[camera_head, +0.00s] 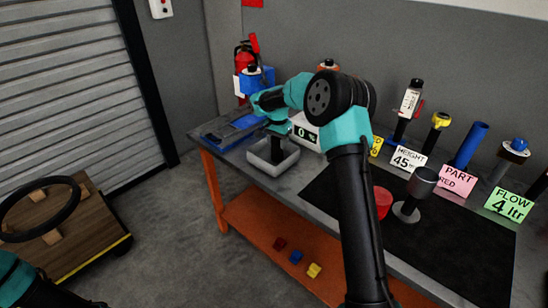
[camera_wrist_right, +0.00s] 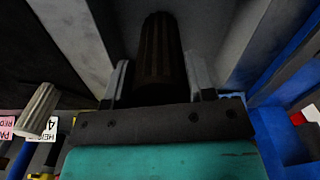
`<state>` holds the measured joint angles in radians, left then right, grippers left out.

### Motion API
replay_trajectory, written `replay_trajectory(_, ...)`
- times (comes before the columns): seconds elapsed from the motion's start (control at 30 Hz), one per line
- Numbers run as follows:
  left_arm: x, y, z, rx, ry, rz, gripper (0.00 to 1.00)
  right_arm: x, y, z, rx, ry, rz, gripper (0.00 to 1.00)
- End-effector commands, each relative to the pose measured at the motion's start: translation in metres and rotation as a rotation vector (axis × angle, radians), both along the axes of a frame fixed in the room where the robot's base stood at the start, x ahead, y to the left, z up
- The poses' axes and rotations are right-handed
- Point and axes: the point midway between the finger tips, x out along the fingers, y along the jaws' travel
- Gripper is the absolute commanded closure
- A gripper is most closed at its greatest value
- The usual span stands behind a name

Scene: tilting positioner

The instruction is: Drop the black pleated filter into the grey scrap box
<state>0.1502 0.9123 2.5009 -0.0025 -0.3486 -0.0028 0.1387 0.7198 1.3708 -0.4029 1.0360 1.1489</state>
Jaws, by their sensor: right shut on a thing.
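The black pleated filter (camera_wrist_right: 162,55) is between the fingers of my right gripper (camera_wrist_right: 160,80), which is shut on it. In the head view, the filter (camera_head: 277,151) hangs below my right gripper (camera_head: 278,132), within the outline of the grey scrap box (camera_head: 262,165). The box is an open light grey tray at the left end of the bench. In the wrist view, pale grey surfaces that look like the box (camera_wrist_right: 222,32) surround the filter. I cannot tell whether the filter touches the box floor. My left gripper is out of view.
A blue tray (camera_head: 226,134) lies left of the box. A white display (camera_head: 306,134) stands behind it. My right arm crosses the bench.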

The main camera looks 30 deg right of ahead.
Motion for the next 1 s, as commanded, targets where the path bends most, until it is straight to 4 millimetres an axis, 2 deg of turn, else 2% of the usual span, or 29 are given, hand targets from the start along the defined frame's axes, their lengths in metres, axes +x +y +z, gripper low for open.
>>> replay_trajectory(0.2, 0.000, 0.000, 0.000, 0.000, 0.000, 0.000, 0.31, 0.000, 0.000, 0.000, 0.000, 0.000, 0.000, 0.75)
replay_trajectory(0.23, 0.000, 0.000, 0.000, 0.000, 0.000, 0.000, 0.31, 0.000, 0.000, 0.000, 0.000, 0.000, 0.000, 0.48)
replay_trajectory(0.53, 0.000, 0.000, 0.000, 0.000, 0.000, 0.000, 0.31, 0.000, 0.000, 0.000, 0.000, 0.000, -0.001, 0.20)
replay_trajectory(0.83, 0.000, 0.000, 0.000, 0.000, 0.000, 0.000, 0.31, 0.000, 0.000, 0.002, 0.000, 0.000, -0.001, 0.20)
replay_trajectory(1.0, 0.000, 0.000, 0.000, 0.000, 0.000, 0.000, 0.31, 0.001, -0.001, 0.016, 0.000, -0.004, -0.002, 0.20)
